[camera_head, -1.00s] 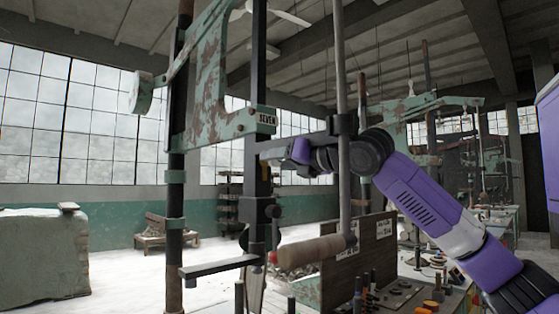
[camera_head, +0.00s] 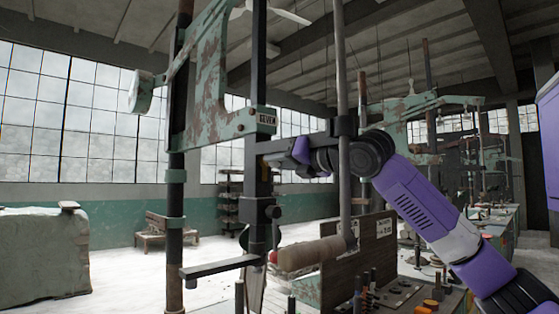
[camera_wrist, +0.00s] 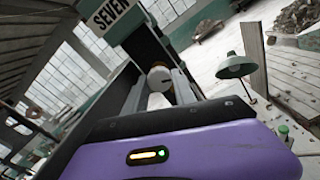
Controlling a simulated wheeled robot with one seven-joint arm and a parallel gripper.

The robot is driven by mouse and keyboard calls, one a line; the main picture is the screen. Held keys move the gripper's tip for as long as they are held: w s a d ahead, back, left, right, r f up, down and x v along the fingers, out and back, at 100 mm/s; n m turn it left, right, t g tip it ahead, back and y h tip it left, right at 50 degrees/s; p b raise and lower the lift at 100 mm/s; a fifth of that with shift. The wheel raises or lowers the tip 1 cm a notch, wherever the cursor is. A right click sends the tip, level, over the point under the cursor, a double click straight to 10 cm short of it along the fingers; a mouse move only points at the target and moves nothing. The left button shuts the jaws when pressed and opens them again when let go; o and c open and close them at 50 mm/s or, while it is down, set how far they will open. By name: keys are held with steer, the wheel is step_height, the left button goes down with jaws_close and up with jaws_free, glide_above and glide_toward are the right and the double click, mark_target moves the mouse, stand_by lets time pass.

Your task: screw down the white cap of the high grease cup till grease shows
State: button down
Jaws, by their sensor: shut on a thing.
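The white cap (camera_wrist: 158,78) shows in the wrist view as a pale round piece between my two grey fingers, below the green machine head marked SEVEN. My gripper (camera_wrist: 159,84) is shut on it. A second pale round shape sits just nearer to my palm; I cannot tell what it is. In the head view my gripper (camera_head: 274,158) reaches left to the dark upright column under the SEVEN plate (camera_head: 266,119). The cap and cup cannot be made out there. I see no grease in either view.
A vertical grey rod (camera_head: 343,90) stands in front of my wrist. A wooden roller handle (camera_head: 311,254) and a flat dark bar (camera_head: 219,266) jut out below. A bench with tools (camera_head: 400,295) is at lower right. A green lamp (camera_wrist: 236,66) shows right in the wrist view.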

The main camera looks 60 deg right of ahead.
steer(key=shift+m+p, duration=2.05)
steer(key=shift+m, duration=6.55)
steer(key=c, duration=1)
jaws_free()
steer(key=shift+r, duration=0.1)
steer(key=b+v, duration=0.1)
steer(key=v, duration=0.6)
steer(key=shift+s+a+b, duration=0.1)
steer(key=shift+s+b, duration=0.3)
